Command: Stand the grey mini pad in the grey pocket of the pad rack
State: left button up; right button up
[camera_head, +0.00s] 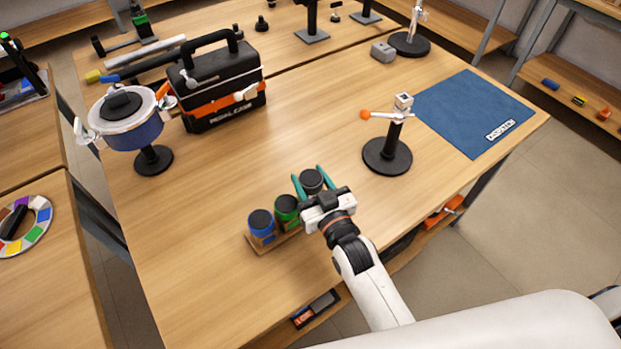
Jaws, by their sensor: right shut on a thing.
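The grey mini pad (311,182), dark-topped and round, is between the teal fingers of my right gripper (308,173), which is shut on it. The pad rack (277,243) is a small wooden holder just left of the gripper. A blue pad (262,226) and a green pad (287,210) stand upright in it. The grey pad is at the right end of this row. The gripper hides its lower part and the grey pocket, so I cannot tell whether it is in the pocket or above it. My left gripper is not in view.
A black stand (388,154) with an orange-tipped arm is to the right of the gripper. A blue mat (472,112) lies at the right. A black and orange case (218,85) and a pot on a stand (130,120) are at the back left. The table's middle is clear.

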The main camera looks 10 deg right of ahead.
dwell(0.5)
jog(key=shift+f+b, duration=0.45)
jog(key=shift+f, duration=0.55)
jog(key=o, duration=1.1)
jog(key=shift+s+f, duration=0.1)
jog(key=shift+f, duration=0.1)
jog(key=b+v, duration=0.1)
jog(key=v, duration=1)
jog(key=shift+b, duration=0.3)
jog(key=shift+s+d+r, duration=0.2)
jog(key=shift+s, duration=0.2)
